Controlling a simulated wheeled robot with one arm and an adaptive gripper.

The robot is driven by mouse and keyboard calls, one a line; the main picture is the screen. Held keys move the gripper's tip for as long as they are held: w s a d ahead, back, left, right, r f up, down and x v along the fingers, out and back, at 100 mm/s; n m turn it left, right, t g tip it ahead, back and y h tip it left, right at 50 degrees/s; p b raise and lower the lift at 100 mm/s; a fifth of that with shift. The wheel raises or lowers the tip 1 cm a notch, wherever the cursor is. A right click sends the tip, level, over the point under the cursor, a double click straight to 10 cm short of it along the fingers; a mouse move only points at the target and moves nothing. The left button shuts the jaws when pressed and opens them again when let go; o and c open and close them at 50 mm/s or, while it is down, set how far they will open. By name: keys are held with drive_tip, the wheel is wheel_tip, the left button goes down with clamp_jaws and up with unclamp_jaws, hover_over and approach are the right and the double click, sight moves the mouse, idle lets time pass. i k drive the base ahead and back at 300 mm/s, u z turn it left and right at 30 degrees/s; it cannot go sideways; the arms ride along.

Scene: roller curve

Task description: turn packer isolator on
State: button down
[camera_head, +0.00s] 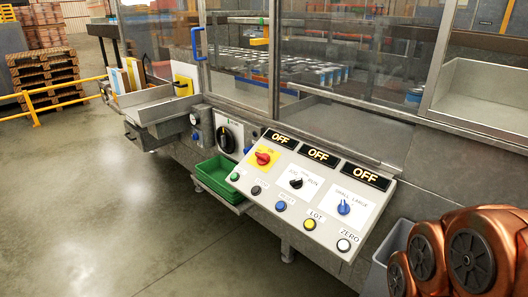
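A sloped control panel (290,212) stands at the front of the machine. Its left rotary switch is a red knob (262,158) on a yellow plate, like an isolator; its label is too small to read. The display above it (279,139) reads OFF. A black knob (296,183) and a blue knob (344,207) sit to its right, under two more displays reading OFF. A large black rotary switch (226,139) is on the machine front, left of the panel. My copper-coloured arm shows at the lower right, well apart from the switches. My gripper is not in view.
A green tray (217,176) sits below left. A grey bin (382,258) stands beside my arm. The floor at left is open, beyond it a yellow rail (60,89).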

sight(263, 160)
drive_tip(key=u, duration=0.65)
drive_tip(key=i, duration=1)
drive_tip(key=u, duration=1.95)
